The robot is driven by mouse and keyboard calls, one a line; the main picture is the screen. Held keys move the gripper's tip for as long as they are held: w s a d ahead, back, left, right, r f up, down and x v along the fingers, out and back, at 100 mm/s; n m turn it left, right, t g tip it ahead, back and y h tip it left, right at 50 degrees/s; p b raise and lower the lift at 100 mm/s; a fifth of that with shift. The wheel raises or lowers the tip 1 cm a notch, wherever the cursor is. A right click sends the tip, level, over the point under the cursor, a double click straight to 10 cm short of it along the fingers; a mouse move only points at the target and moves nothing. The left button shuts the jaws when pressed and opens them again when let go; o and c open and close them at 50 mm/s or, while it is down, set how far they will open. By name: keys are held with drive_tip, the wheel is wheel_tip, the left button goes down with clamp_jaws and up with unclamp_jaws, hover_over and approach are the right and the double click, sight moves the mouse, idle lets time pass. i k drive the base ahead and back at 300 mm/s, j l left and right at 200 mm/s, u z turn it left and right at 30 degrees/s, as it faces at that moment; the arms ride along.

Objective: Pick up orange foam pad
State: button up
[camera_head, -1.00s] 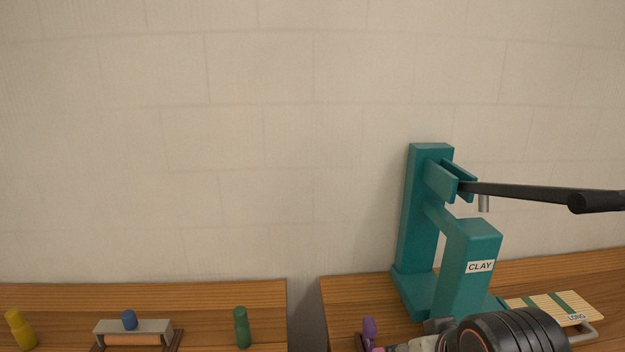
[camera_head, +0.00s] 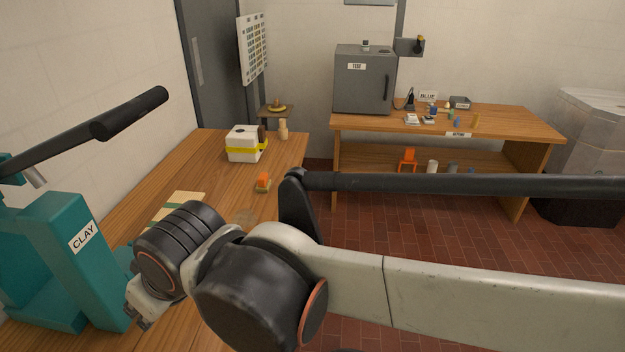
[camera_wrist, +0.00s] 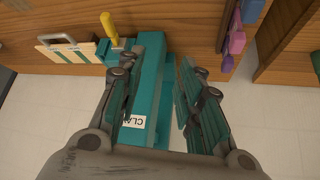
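A small orange block (camera_head: 263,179), which may be the orange foam pad, sits on a small yellowish base on the near wooden table, in the head view. It is too small to tell its make, and I do not see it in the wrist view. My gripper (camera_wrist: 155,75) is open in the wrist view, with nothing held between its fingers. A teal press labelled CLAY (camera_wrist: 152,95) lies beyond and between the fingers. In the head view my arm crosses in front of the near table, and the gripper end is low on the left, apart from the orange block.
The teal press (camera_head: 75,255) with a black lever stands at the left. A white box with a yellow band (camera_head: 243,144) and a tan peg (camera_head: 283,129) stand behind the orange block. A far bench (camera_head: 500,122) holds a grey oven (camera_head: 362,85). An orange stand (camera_head: 408,158) is on its lower shelf.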

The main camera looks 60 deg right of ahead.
sight(264, 182)
drive_tip(key=z, duration=1.55)
drive_tip(key=u, duration=0.4)
drive_tip(key=i+l+u, duration=0.15)
drive_tip(key=u, duration=0.25)
drive_tip(key=i+l+u, duration=0.1)
drive_tip(key=l+u, duration=0.65)
drive_tip(key=i+l+u, duration=0.1)
drive_tip(key=l+u, duration=0.45)
drive_tip(key=l, duration=0.55)
drive_tip(key=k+l+u, duration=0.15)
drive_tip(key=l, duration=0.55)
drive_tip(key=l+u, duration=0.1)
drive_tip(key=l, duration=0.6)
drive_tip(key=z, duration=0.2)
drive_tip(key=k, duration=0.05)
